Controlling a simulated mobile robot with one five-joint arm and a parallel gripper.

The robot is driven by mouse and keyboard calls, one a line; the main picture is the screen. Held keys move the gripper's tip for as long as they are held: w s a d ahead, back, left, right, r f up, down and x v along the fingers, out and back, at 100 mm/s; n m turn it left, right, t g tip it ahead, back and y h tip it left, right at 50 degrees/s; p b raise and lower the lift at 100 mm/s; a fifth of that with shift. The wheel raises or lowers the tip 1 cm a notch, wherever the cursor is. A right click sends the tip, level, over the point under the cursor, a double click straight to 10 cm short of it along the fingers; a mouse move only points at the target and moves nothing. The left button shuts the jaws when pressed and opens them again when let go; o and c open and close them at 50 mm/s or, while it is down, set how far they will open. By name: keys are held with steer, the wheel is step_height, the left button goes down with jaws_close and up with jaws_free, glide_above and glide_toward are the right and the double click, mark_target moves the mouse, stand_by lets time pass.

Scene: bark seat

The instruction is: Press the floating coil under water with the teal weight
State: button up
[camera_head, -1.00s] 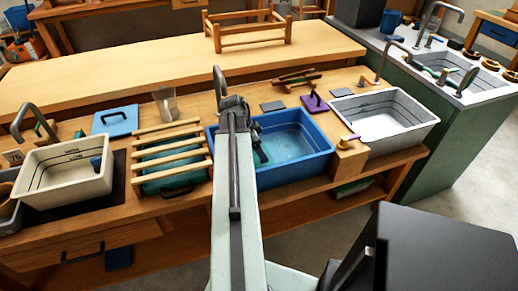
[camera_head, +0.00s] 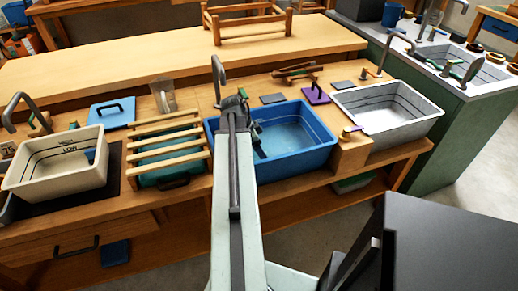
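The blue tub (camera_head: 318,158) holds water and stands on the wooden counter, behind and right of my arm. My arm reaches forward over its left side. My gripper (camera_head: 246,112) is at the arm's far end, by the tub's back left; its fingers are too small and covered to read. A small dark grey-green shape (camera_head: 257,144) shows beside the arm inside the tub; I cannot tell whether it is the teal weight or part of my gripper. I cannot make out the floating coil; the tub's left part is hidden by my arm.
A slatted wooden rack over a teal tray (camera_head: 168,153) stands left of the tub, with a cream basin (camera_head: 60,172) farther left. A purple handled plate (camera_head: 316,95) lies behind the tub. A grey-white basin (camera_head: 390,112) stands right. A tall faucet (camera_head: 217,78) rises behind my arm.

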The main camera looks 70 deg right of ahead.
steer(key=shift+f, duration=0.1)
steer(key=o, duration=2)
step_height(320, 180, up, 17)
steer(key=p, duration=1.7)
